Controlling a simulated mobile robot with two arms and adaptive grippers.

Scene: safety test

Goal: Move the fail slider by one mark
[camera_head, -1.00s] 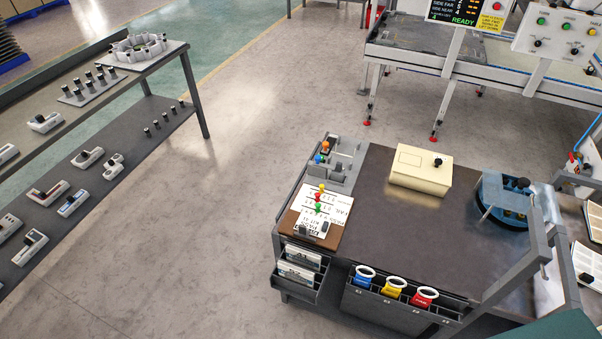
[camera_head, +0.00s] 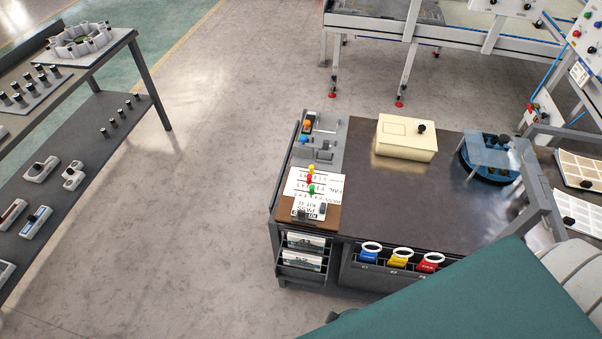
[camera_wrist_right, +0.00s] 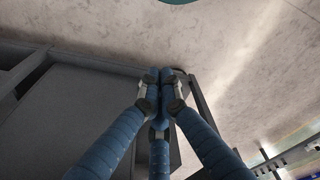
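A white score board (camera_head: 328,183) lies on the left part of the dark-topped bench, with printed rows of numbers and FAIL and PASS lettering. Yellow (camera_head: 310,170), red (camera_head: 311,180) and green (camera_head: 311,190) knobs stand on it close together. I cannot tell which knob is the fail slider. My right gripper (camera_wrist_right: 160,78) shows in the right wrist view, its blue fingers brought together at the tips with nothing seen between them. Dark bench or shelf surfaces and floor lie beyond it. Neither gripper shows in the head view.
A cream box (camera_head: 406,138) and a blue round fixture (camera_head: 489,158) stand on the bench. Blue, yellow and red ringed holders (camera_head: 399,257) line its front. A grey panel with orange and blue knobs (camera_head: 306,132) adjoins the board. A teal shape covers the lower right.

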